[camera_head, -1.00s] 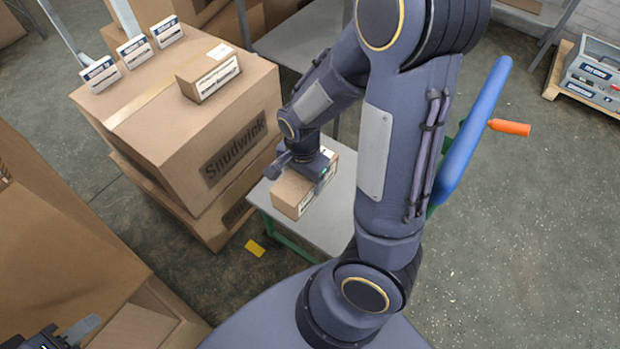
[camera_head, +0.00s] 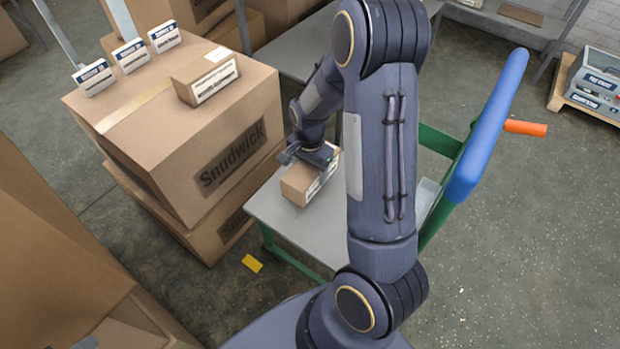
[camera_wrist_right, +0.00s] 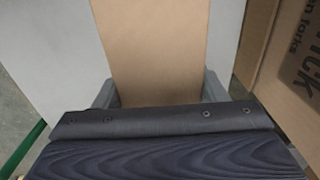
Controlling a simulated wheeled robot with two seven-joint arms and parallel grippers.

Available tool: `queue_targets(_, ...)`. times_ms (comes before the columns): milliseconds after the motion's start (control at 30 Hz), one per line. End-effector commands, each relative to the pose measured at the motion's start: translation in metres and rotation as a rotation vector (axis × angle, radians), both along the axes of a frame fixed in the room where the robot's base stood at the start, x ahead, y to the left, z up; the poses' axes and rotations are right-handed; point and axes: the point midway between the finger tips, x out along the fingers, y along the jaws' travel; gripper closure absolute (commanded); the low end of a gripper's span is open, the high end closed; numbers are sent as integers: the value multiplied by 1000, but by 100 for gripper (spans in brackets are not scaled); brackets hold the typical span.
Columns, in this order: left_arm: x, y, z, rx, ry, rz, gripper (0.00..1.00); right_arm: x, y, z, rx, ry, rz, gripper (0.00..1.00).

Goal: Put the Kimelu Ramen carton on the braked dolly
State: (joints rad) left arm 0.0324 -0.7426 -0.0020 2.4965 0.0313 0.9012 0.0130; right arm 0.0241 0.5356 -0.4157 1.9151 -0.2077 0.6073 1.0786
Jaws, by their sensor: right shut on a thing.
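My right gripper (camera_head: 309,162) is shut on a small brown carton (camera_head: 297,189) over the grey deck of the dolly (camera_head: 285,226). I cannot tell whether the carton touches the deck. Its label is too small to read. In the right wrist view, the carton (camera_wrist_right: 150,45) lies between the two grey fingers (camera_wrist_right: 160,92). The dolly has a green frame, a blue push handle (camera_head: 490,125) and an orange lever (camera_head: 525,128). My right arm hides part of the deck. Only a sliver of my left gripper (camera_head: 86,343) shows at the bottom left edge.
A large Snudwick box (camera_head: 180,150) stands on another box, close left of the dolly. A similar small carton (camera_head: 206,76) and several label stands are on top. A grey table (camera_head: 285,45) is behind. A toolbox (camera_head: 597,82) sits on a pallet at right; open floor lies between.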

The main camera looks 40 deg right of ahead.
Motion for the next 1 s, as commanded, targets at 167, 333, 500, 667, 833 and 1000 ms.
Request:
queue_targets(167, 0, 0, -9, 0, 0, 0, 64, 7, -6, -17, -1, 2, -1, 66)
queue_targets(333, 0, 0, -17, 0, 0, 0, 64, 6, -5, -40, 0, 1, 0, 66)
queue_targets(500, 0, 0, -16, 0, 0, 0, 64, 7, -5, -39, 0, -2, 0, 66)
queue_targets(667, 0, 0, -18, 0, 0, 0, 64, 6, -5, -42, 0, -1, 0, 66)
queue_targets(833, 0, 0, -18, 0, 0, 0, 64, 6, -5, -43, 0, 0, 0, 20)
queue_targets(1000, 0, 0, -18, 0, 0, 0, 64, 6, -5, -43, 0, 0, 0, 13)
